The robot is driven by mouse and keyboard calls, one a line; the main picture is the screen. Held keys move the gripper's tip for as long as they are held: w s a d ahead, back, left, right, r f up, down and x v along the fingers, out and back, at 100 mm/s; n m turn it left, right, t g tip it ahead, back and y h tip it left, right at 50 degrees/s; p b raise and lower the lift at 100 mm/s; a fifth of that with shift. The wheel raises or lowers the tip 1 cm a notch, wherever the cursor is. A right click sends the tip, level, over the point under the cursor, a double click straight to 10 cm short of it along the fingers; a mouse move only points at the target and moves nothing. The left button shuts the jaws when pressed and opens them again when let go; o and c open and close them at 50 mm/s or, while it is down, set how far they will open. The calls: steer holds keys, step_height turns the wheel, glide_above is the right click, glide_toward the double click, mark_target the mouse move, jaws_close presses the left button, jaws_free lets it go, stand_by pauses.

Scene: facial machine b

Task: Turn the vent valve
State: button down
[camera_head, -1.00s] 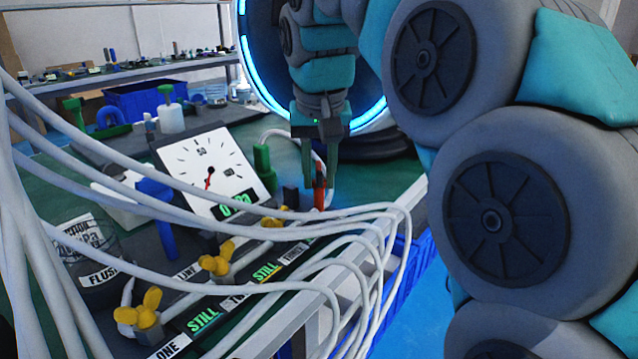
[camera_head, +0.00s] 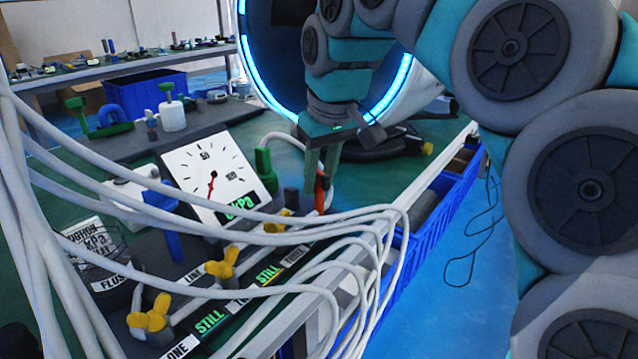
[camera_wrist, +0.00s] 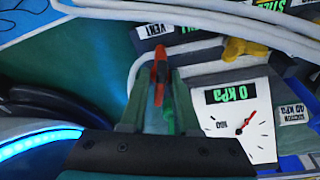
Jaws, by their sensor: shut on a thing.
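The vent valve's red-orange handle (camera_head: 321,188) stands at the right end of the valve row, beside the gauge. In the wrist view the handle (camera_wrist: 160,68) stands next to a label reading VENT (camera_wrist: 154,30). My gripper (camera_head: 316,193) points down, with its green fingers on either side of the handle and shut on it. The pressure gauge (camera_head: 212,180) is a tilted white panel with a red needle. Its green display (camera_wrist: 230,94) reads 0 kPa.
White hoses (camera_head: 300,235) arch across the bench front close to my gripper. Several yellow valves (camera_head: 222,262) sit left of it, with STILL labels. A green fitting (camera_head: 265,168) stands close by, left of my fingers. A blue crate (camera_head: 430,235) is below the bench edge.

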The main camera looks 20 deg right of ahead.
stand_by(0.3)
steer(key=n, duration=0.3)
steer(key=shift+y, duration=0.4)
steer(key=c, duration=1)
jaws_free()
steer(key=shift+r, duration=2.5)
